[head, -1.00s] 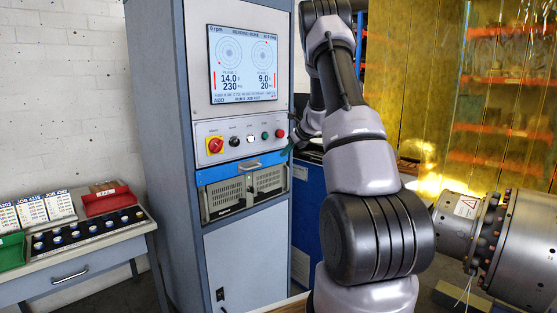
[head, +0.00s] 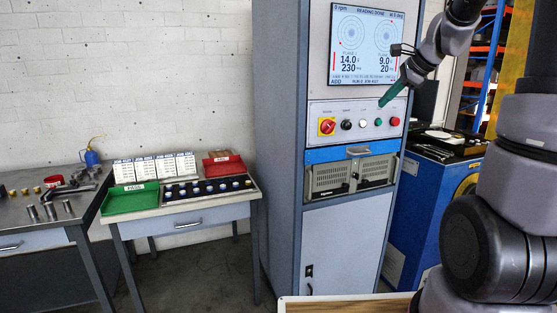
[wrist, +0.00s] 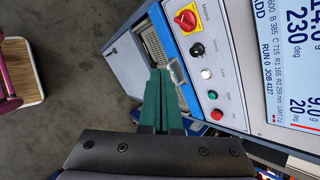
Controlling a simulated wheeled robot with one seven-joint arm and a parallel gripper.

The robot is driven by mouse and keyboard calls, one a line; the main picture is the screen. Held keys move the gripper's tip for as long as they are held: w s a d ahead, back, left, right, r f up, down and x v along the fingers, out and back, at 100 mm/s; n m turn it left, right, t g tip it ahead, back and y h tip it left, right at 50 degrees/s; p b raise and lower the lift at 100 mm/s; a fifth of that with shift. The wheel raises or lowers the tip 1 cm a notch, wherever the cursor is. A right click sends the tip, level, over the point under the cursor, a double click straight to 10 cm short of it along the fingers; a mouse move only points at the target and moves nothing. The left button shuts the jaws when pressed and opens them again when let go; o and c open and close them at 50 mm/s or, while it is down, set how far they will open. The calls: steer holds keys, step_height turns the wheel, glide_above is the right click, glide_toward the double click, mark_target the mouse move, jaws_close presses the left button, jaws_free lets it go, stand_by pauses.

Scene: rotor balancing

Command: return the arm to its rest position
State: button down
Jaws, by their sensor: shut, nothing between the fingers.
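My gripper (head: 383,101) shows in the head view as green fingers in front of the button panel of the grey-blue control cabinet (head: 281,150). In the wrist view its green fingers (wrist: 160,75) lie together with nothing between them. My arm fills the right side of the head view and reaches up past the top edge. The cabinet's screen (head: 367,44) reads 0 rpm at the top, with 14.0 and 230 on the left and 9.0 and 20 on the right. I cannot tell how far the fingertips are from the panel.
The panel carries a red knob on yellow (head: 327,126) and several buttons. A low table (head: 190,217) with a green tray (head: 131,198), a red box (head: 224,166) and cards stands left. A blue machine (head: 425,205) is right of the cabinet. Floor between table and cabinet is bare.

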steer(key=s+a+r+n+h, duration=0.1)
steer(key=s+a+n, duration=0.2)
steer(key=s+n, duration=0.4)
steer(key=s+a+r+n+h, duration=0.1)
steer(key=s+a+n, duration=0.2)
steer(key=s+n, duration=0.5)
steer(key=s, duration=1)
steer(key=shift+s+a+r, duration=0.15)
steer(key=shift+s+a, duration=0.2)
steer(key=shift+s, duration=0.05)
